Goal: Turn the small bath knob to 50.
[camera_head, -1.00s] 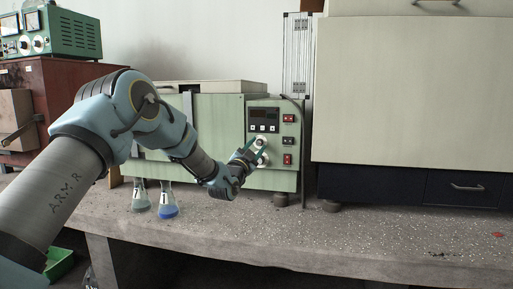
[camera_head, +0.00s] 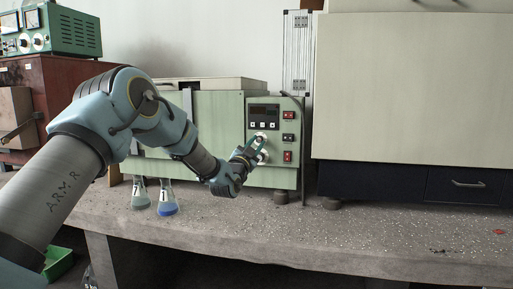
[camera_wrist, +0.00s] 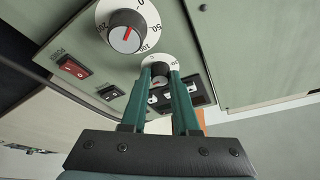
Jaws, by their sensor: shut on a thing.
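The bath (camera_head: 215,120) is a pale green box with a control panel on its right front. Its small knob (camera_wrist: 159,78) sits at the centre of a white dial, between my fingertips, and is mostly hidden by them. My gripper (camera_wrist: 159,75) is shut on this small knob, and in the head view (camera_head: 258,143) it reaches the panel from the lower left. The small knob's pointer reading cannot be made out. A larger black knob (camera_wrist: 126,32) with a red pointer and its own numbered dial is beside it in the wrist view, clear of my fingers.
A dark display (camera_head: 263,117) is above the knobs. Red and black switches (camera_head: 288,138) line the panel's right side.

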